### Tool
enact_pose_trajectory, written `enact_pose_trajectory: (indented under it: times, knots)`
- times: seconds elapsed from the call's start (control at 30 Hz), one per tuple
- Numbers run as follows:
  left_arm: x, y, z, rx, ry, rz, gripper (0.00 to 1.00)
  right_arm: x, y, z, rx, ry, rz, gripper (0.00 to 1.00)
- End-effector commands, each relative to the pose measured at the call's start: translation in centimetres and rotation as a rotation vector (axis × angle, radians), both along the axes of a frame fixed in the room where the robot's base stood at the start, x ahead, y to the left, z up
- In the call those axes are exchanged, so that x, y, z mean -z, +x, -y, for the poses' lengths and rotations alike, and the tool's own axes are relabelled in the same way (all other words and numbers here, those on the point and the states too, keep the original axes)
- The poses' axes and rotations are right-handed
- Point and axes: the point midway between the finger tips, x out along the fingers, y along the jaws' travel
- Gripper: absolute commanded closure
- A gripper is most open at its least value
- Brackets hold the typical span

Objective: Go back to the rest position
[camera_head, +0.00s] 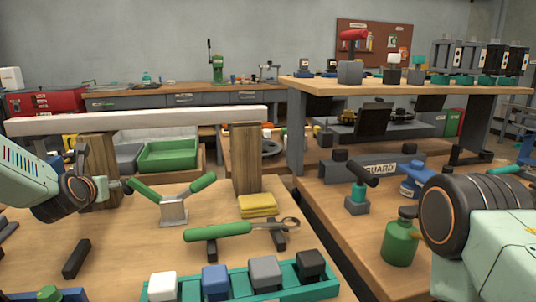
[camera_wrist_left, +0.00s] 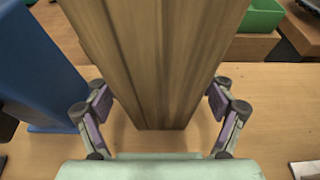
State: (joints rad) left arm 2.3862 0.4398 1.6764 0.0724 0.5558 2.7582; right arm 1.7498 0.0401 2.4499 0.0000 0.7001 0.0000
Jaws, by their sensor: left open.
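My left gripper (camera_head: 112,187) comes in from the left in the head view, close to the left wooden post (camera_head: 101,160) under a long white beam (camera_head: 140,119). In the left wrist view my left gripper (camera_wrist_left: 160,102) is open. Its two fingers stand at the left and right sides of a wooden post (camera_wrist_left: 160,55), with small gaps of bench visible near its foot. I cannot tell whether a finger touches it. Of my right arm, only a dark joint and pale link show at the lower right in the head view; its gripper is out of view.
A second wooden post (camera_head: 246,160) stands right of a grey stand (camera_head: 173,210) with green handles. A green-handled tool (camera_head: 220,231) and a teal tray (camera_head: 240,290) with coloured blocks are in front. A blue object (camera_wrist_left: 38,70) stands left of the fingers. A green bottle (camera_head: 400,240) stands near my right arm.

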Motion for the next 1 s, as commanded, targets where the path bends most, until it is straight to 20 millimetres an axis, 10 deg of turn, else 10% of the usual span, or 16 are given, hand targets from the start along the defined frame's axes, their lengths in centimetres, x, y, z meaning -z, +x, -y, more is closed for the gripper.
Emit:
enact_pose_trajectory:
  times: [0.67, 1.0]
  knots:
    - [0.1, -0.1, 0.0, 0.000, -0.001, 0.001, 0.17, 0.2, 0.0, 0.0, 0.000, 0.000, 0.000, 0.60]
    - [-1.6, -4.1, 0.9, -0.002, -0.005, 0.001, 0.17, 0.0, 0.0, 0.0, 0.000, 0.000, 0.000, 0.60]
